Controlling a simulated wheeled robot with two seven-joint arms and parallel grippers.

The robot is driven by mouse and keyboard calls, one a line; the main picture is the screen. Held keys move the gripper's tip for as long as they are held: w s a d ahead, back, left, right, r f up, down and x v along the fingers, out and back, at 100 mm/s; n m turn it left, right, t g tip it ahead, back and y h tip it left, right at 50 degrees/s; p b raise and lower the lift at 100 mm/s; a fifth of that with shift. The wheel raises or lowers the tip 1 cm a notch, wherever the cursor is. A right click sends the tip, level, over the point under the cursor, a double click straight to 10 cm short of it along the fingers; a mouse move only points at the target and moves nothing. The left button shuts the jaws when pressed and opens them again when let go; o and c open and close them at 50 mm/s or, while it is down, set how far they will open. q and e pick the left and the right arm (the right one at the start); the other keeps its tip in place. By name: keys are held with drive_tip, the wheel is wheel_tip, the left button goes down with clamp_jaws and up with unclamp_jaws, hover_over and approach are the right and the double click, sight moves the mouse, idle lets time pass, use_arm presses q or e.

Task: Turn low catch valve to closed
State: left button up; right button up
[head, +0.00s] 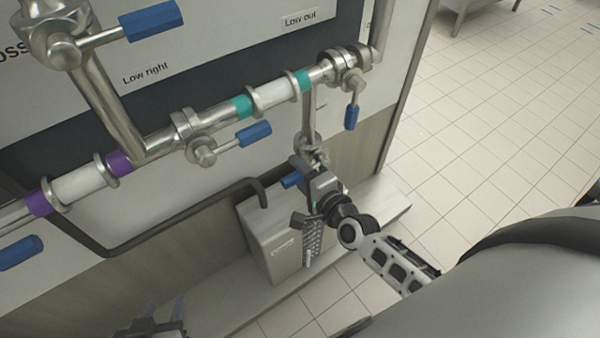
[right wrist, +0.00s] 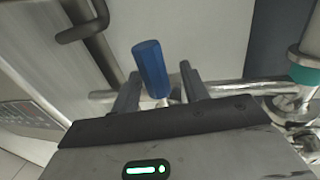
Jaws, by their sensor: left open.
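The valve (head: 315,155) at the foot of the short vertical pipe has a blue handle (head: 291,181); no readable label names it, and my gripper partly hides it. My right gripper (head: 302,184) is at this handle. In the right wrist view the blue handle (right wrist: 150,68) stands between the two open fingers (right wrist: 160,88), closer to the left finger, with a gap on the right. My left gripper (head: 163,325) is open and empty at the bottom left of the head view, away from the pipes and partly cut off.
A grey box (head: 270,235) stands below the valve on a ledge (head: 385,205). A dark bent bar (head: 180,220) runs beside it. Other blue-handled valves sit on the pipe above, including one (head: 351,117) near the right gripper.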

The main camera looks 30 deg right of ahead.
drive_tip(key=shift+s, duration=0.1)
drive_tip(key=v, duration=1.5)
drive_tip(key=shift+s+b, duration=0.35)
drive_tip(key=shift+s, duration=0.05)
drive_tip(key=shift+d+r, duration=0.1)
drive_tip(key=a+f+n+g, duration=0.2)
drive_tip(key=a+n, duration=0.1)
drive_tip(key=n, duration=0.5)
drive_tip(key=a+f+n+g+y, duration=0.1)
drive_tip(key=a+n, duration=0.3)
drive_tip(key=n, duration=0.5)
drive_tip(key=shift+w+a+f+g, duration=0.25)
drive_tip(key=shift+w+f+g, duration=0.15)
drive_tip(key=shift+f+g, duration=0.5)
